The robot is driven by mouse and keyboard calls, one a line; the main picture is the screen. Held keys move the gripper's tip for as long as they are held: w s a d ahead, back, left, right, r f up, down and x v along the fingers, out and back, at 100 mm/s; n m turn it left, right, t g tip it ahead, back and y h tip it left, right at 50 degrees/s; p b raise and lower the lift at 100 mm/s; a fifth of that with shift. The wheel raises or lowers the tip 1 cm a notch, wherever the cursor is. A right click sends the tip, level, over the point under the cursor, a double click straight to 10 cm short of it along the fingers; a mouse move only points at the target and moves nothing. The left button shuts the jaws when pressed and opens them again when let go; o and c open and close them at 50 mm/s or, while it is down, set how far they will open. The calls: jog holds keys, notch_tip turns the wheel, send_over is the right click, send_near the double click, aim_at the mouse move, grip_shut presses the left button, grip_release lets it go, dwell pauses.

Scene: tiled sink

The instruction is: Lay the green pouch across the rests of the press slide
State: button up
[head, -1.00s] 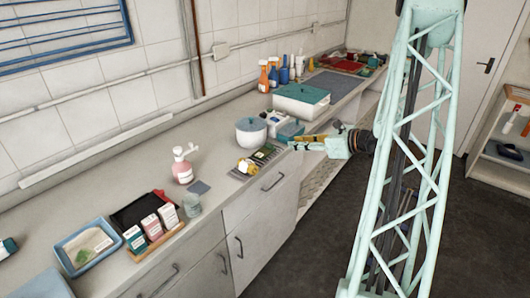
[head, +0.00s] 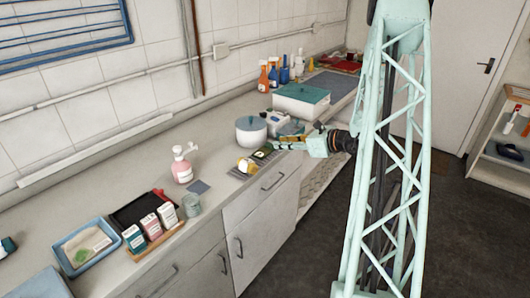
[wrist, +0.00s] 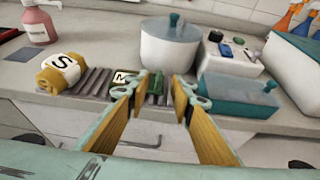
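A small green pouch (wrist: 155,84) lies at the right end of a dark slatted rack (wrist: 95,82) on the counter. A pale label marked M (wrist: 121,78) shows left of it, partly hidden by my left finger. A yellow pouch marked S (wrist: 63,72) lies at the rack's left end; it also shows in the head view (head: 246,166). My gripper (wrist: 160,90) is open, its fingers spread either side of the green pouch in the picture, with no contact visible. In the head view my gripper (head: 278,147) reaches in from the right. I cannot single out the press slide with certainty.
A white pot (wrist: 170,45) stands behind the rack. A pink pump bottle (head: 182,166), a glass (head: 192,204), a blue tray (head: 70,262) and a rack of cartons (head: 154,231) stand further left.

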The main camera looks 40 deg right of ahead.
aim_at(271, 143)
jog(key=shift+w+f, duration=0.15)
jog(key=shift+w, duration=0.15)
jog(key=shift+w+a, duration=0.1)
jog(key=shift+b+x, duration=0.4)
jog(key=shift+x, duration=2.1)
grip_shut()
